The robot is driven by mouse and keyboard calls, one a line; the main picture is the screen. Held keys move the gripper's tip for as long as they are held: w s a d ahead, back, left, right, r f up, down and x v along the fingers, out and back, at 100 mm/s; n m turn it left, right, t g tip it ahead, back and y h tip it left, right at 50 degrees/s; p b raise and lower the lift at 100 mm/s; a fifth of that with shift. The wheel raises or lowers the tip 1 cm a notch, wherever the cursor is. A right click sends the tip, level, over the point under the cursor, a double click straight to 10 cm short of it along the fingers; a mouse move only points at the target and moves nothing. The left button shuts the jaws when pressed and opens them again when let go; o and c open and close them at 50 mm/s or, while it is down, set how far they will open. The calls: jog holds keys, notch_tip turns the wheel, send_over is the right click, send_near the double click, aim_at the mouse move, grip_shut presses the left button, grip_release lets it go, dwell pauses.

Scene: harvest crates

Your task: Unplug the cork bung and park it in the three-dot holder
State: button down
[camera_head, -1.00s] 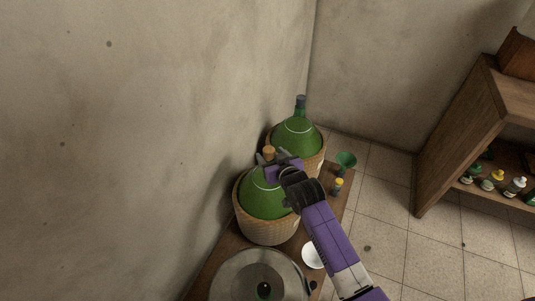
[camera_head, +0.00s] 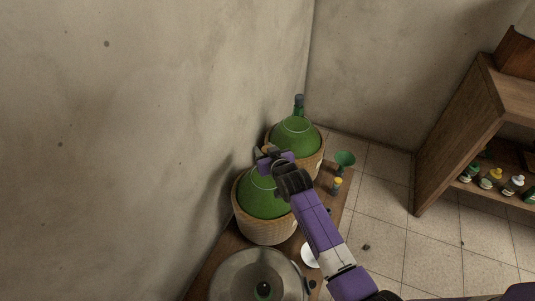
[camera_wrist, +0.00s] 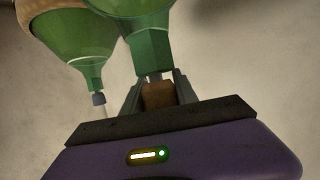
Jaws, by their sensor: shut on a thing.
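The cork bung (camera_wrist: 158,94) is brown and sits between the two fingers of my gripper (camera_wrist: 157,84) in the wrist view. My gripper is shut on it. In the head view my gripper (camera_head: 267,154) is over the top of the nearer green demijohn (camera_head: 262,200) and mostly covers the cork. The wrist view shows this demijohn's green neck (camera_wrist: 151,50) right against the cork end. I cannot tell how far the cork is in the neck. I cannot make out the three-dot holder in any view.
A second green demijohn (camera_head: 296,138) in a wicker basket, with a dark stopper, stands just behind. A round metal lid (camera_head: 235,275) is in front. A green funnel (camera_head: 345,159) and a small yellow-capped bottle (camera_head: 336,187) stand at right. A wooden shelf (camera_head: 440,160) stands farther right.

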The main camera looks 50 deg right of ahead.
notch_tip(320, 180, up, 20)
jog(key=p, duration=0.1)
dwell(0.7)
jog(key=shift+r+p, duration=0.2)
jog(key=shift+p, duration=0.2)
notch_tip(320, 180, up, 5)
jog(key=p, duration=0.4)
jog(key=shift+r+p, duration=0.1)
jog(key=shift+p, duration=0.3)
dwell(0.5)
